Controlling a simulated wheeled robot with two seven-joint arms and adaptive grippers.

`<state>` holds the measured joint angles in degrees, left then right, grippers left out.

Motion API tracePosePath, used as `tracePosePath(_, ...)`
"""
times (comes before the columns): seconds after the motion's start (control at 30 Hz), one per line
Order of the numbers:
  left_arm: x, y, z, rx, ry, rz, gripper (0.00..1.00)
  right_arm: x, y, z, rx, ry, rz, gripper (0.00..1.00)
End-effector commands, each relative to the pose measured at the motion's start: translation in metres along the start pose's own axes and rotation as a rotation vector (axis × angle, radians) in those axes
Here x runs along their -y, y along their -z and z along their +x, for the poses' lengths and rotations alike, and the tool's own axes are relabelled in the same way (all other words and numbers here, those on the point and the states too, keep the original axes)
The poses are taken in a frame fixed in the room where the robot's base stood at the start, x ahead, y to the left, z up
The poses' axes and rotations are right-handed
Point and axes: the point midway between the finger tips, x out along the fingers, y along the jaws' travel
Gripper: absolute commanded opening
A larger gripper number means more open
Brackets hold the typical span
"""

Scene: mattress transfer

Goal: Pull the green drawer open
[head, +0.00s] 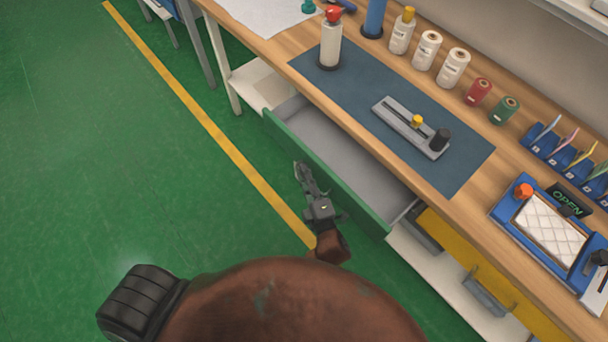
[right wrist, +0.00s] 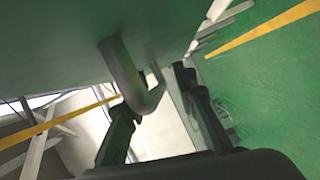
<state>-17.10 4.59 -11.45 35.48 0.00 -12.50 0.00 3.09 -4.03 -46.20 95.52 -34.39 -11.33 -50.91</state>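The green drawer (head: 330,170) stands pulled out from under the workbench, and its grey inside shows empty. My right gripper (head: 303,172) is outside the drawer, beside its green front. In the right wrist view the drawer front (right wrist: 50,50) fills the upper left. Its grey curved handle (right wrist: 128,75) reaches down toward the space between the fingers of my right gripper (right wrist: 155,90). The fingers are apart, with a visible gap around the handle; whether one touches it, I cannot tell. My left gripper is not in view.
The wooden workbench (head: 265,45) carries a blue mat (head: 440,170), bottles, spools and a grey fixture (head: 405,125). A yellow drawer (head: 455,250) sits to the right of the green one. Open green floor (head: 100,160) with a yellow line lies to the left.

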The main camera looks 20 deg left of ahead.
Motion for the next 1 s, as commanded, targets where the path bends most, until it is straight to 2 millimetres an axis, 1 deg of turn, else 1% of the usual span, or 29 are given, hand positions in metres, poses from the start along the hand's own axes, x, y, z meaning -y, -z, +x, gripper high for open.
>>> tracePosePath(0.03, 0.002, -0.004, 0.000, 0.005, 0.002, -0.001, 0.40, 0.000, 0.000, -0.002, 0.000, 0.000, 0.000, 0.26)
tracePosePath(0.17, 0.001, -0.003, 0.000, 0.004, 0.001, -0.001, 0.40, 0.001, 0.000, -0.013, -0.001, 0.000, 0.000, 0.26)
tracePosePath(0.27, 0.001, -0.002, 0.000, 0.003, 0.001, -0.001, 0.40, 0.001, 0.000, -0.031, -0.001, 0.002, 0.000, 0.26)
tracePosePath(0.5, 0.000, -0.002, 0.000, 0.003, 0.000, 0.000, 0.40, 0.001, 0.000, -0.082, 0.000, 0.002, 0.000, 0.26)
tracePosePath(0.63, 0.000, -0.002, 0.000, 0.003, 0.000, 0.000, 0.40, 0.001, 0.000, -0.103, 0.000, 0.003, 0.000, 0.26)
tracePosePath(0.8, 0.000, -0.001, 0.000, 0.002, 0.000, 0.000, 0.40, 0.001, 0.000, -0.117, 0.000, 0.002, 0.000, 0.26)
tracePosePath(1.0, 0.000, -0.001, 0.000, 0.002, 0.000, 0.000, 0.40, 0.000, 0.001, -0.120, 0.000, 0.001, 0.000, 0.26)
